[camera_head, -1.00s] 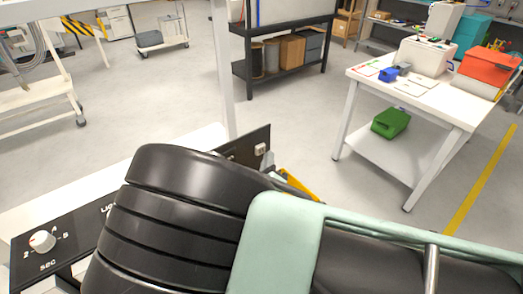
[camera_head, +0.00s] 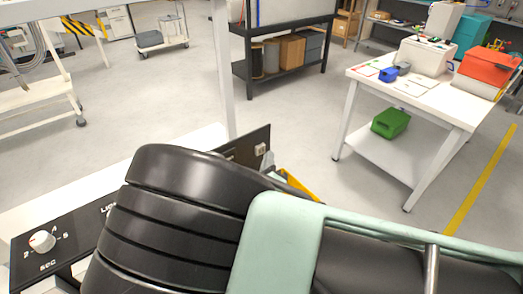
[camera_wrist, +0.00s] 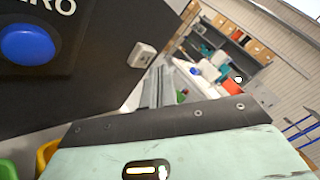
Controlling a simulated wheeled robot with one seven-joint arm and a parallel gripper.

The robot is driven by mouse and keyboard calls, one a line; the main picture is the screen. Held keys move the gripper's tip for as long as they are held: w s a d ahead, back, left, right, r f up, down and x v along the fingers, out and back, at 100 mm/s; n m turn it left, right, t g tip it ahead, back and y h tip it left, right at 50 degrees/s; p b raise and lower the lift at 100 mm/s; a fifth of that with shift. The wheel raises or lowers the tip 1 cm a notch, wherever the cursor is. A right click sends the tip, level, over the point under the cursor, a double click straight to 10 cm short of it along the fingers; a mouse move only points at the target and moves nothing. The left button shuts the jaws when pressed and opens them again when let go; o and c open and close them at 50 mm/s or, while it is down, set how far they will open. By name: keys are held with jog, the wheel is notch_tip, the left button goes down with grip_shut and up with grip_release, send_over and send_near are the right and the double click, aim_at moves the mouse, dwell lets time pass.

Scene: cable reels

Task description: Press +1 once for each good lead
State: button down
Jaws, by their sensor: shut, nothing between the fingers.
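My gripper (camera_wrist: 158,90) shows in the wrist view as grey fingers, shut and empty. It is beside the end of a black panel (camera_wrist: 90,100). The panel carries a round blue button (camera_wrist: 27,44) under a label whose visible part reads "ERO". A small grey block (camera_wrist: 142,55) sits near the panel's end, close to the fingers; it also shows in the head view (camera_head: 261,149). I cannot tell whether the fingers touch anything. No button marked +1 and no leads can be made out. My arm hides most of the near bench in the head view.
A black box with a white dial (camera_head: 42,241) marked "sec" is at the lower left. A yellow bin (camera_head: 296,183) shows behind my arm. A white table (camera_head: 440,104) with a red bin (camera_head: 487,66) stands at the right. Open floor lies between.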

jog(key=shift+w+a, duration=0.1)
jog(key=shift+w, duration=0.05)
dwell(0.5)
jog(key=shift+w+a, duration=0.15)
jog(key=shift+w, duration=0.05)
jog(key=shift+w+a, duration=0.25)
jog(key=shift+w, duration=0.1)
dwell(0.8)
jog(key=shift+s+d+p, duration=0.1)
jog(key=shift+s+p, duration=0.05)
jog(key=shift+p, duration=0.15)
jog(key=shift+s+d+p, duration=0.3)
jog(key=shift+s+d, duration=0.1)
jog(key=shift+s, duration=0.15)
jog(key=shift+s+d+p, duration=0.55)
jog(key=shift+s+d, duration=0.15)
jog(key=shift+s, duration=0.35)
jog(key=shift+s+d+p, duration=0.5)
jog(key=shift+s+d, duration=0.2)
jog(key=shift+s, duration=0.35)
